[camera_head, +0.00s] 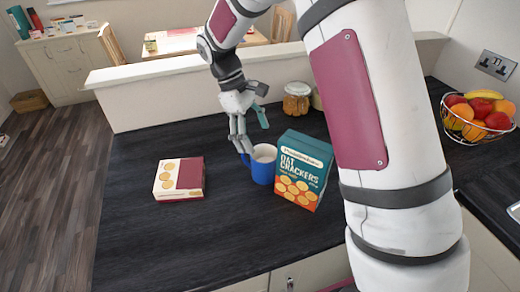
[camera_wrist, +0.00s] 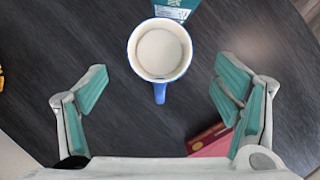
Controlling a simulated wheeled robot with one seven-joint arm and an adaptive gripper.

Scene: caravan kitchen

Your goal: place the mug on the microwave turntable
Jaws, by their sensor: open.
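The blue mug (camera_head: 262,165) with a pale inside stands upright on the dark counter, just left of a cracker box. In the wrist view the mug (camera_wrist: 160,52) is seen from above, ahead of the fingers, with its handle pointing towards my gripper. My gripper (camera_head: 250,138) is at the mug's upper left in the head view. The handle's end lies roughly between the two fingers, apart from both. No microwave or turntable shows in either view.
A teal oat crackers box (camera_head: 303,172) stands close beside the mug. A small red and cream box (camera_head: 179,179) lies to the left. A jar (camera_head: 297,99) stands behind, and a wire fruit bowl (camera_head: 478,118) is at right. The counter's front left is clear.

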